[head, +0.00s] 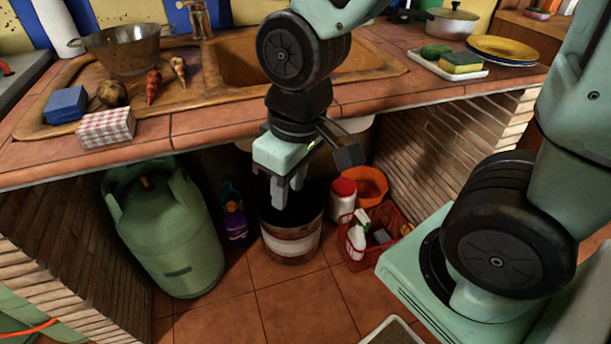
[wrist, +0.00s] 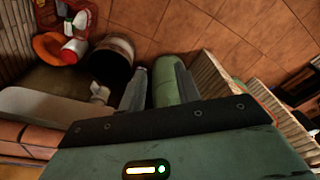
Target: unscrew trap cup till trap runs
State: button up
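My gripper (head: 288,194) points down under the sink counter in the head view. Its two fingers look a little apart, with nothing seen between them. In the wrist view a grey finger (wrist: 134,90) shows at mid-picture. A small whitish piece (wrist: 100,93) lies left of it; I cannot tell whether it is part of the trap or my other finger. The trap cup cannot be made out for certain; the arm and counter hide the space below the sink (head: 235,62) in the head view. A bucket (head: 290,246) stands on the floor below my gripper.
A green gas cylinder (head: 172,230) stands left, with a purple bottle (head: 235,222) between it and the bucket. A red-lidded jar (head: 342,198), an orange bowl (head: 372,184) and a red basket (head: 385,250) stand right. The counter edge (head: 215,140) is overhead. Brick walls close both sides.

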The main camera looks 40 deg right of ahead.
jog(key=w+d+f+m+t+b, duration=0.1)
jog(key=w+d+f+b, duration=0.2)
jog(key=f+b, duration=0.35)
jog(key=w+d+f+m+b, duration=0.1)
jog(key=w+d+f+b, duration=0.1)
jog(key=d+f+b, duration=0.35)
jog(key=w+d+f+m+t+b, duration=0.1)
jog(key=w+d+f+b, duration=0.15)
jog(key=f+b, duration=0.55)
jog(key=w+d+f+n+t+b, duration=0.2)
jog(key=w+d+f+t+b, duration=0.5)
jog(key=w+d+f, duration=0.65)
jog(key=s+d+r+t+y, duration=0.3)
jog(key=s+d+t+y, duration=0.2)
jog(key=t, duration=0.2)
jog(key=b+x, duration=0.2)
jog(key=x, duration=0.3)
jog(key=b+x, duration=0.1)
jog(key=x, duration=0.4)
jog(key=b+x, duration=0.2)
jog(key=x, duration=0.4)
jog(key=shift+a+f+b, duration=0.1)
jog(key=shift+f+b, duration=0.2)
jog(key=shift+b, duration=0.05)
jog(key=shift+w+a+r, duration=0.15)
jog(key=shift+w+a, duration=0.05)
jog(key=shift+w, duration=0.45)
grip_shut()
